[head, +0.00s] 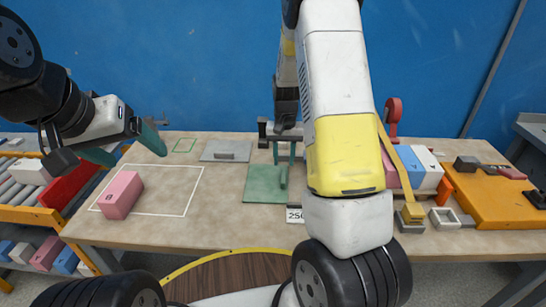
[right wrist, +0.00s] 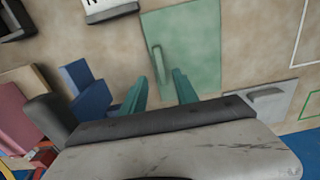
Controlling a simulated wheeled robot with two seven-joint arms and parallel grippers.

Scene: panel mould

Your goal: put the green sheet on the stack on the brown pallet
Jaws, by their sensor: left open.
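The green sheet (head: 262,194) lies flat on the table, with a raised green handle (head: 283,177) on it. The sheet (right wrist: 200,45) and its handle (right wrist: 158,65) also show in the right wrist view. My right gripper (head: 285,152) is just behind the sheet in the head view. In the right wrist view its teal fingers (right wrist: 159,92) are apart, with the handle beyond the tips and not gripped. My left gripper (head: 125,150) is open and empty above the table's left end. I cannot make out a stack or the brown pallet in these views.
A grey sheet with a handle (head: 226,151) lies behind the green one. A number card (head: 297,214) lies in front of the sheet. Blocks and an orange board (head: 490,205) fill the right side.

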